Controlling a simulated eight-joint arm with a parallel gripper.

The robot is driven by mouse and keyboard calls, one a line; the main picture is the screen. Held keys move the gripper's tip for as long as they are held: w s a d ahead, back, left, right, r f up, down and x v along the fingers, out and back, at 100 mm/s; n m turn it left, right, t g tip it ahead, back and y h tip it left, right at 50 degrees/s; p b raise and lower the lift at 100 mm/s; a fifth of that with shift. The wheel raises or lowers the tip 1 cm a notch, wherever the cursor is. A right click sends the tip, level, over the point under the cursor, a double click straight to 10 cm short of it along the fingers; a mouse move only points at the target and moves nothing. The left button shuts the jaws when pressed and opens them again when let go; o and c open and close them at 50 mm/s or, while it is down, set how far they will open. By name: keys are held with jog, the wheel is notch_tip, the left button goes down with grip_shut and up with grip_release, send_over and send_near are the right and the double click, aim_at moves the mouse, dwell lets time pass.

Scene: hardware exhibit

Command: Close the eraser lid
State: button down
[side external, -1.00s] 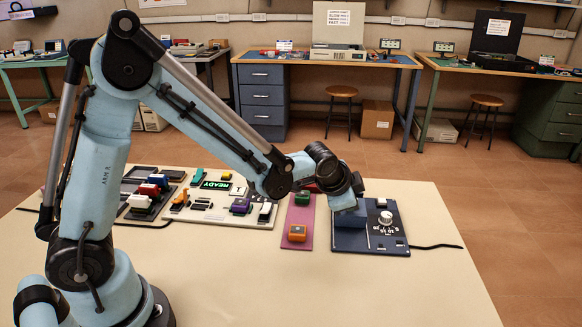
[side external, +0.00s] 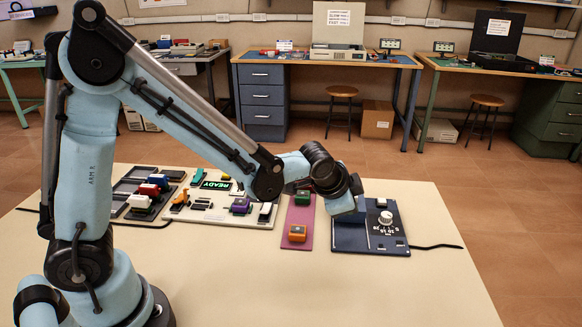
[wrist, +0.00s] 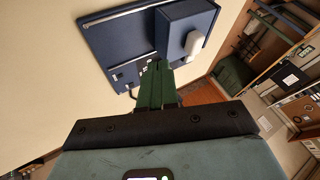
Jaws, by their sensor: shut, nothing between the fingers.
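The eraser is a dark blue flat unit (side external: 345,240) on the table, right of the mauve mat in the side view, with a white dial and printed scale (side external: 386,217). In the wrist view its blue panel (wrist: 115,40) carries a raised blue box (wrist: 180,18) with a white rounded part on its side. My gripper (wrist: 158,66) shows there as green fingers, shut and empty, their tips close to the box's lower corner. Contact cannot be told. In the side view my wrist hides the eraser's far left part, and the lid's position is unclear.
A black cable (side external: 436,246) runs right. The front table is clear.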

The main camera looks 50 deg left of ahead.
jog(key=a+v, duration=0.1)
jog(key=v, duration=0.7)
jog(key=s+a+n, duration=0.2)
jog(key=s+n, duration=0.2)
jog(key=s, duration=0.2)
jog(key=s+a+r+n, duration=0.1)
jog(key=s+a+n, duration=0.2)
jog(key=s, duration=0.3)
jog(key=shift+s+n+h, duration=0.35)
jog(key=shift+n+h, duration=0.05)
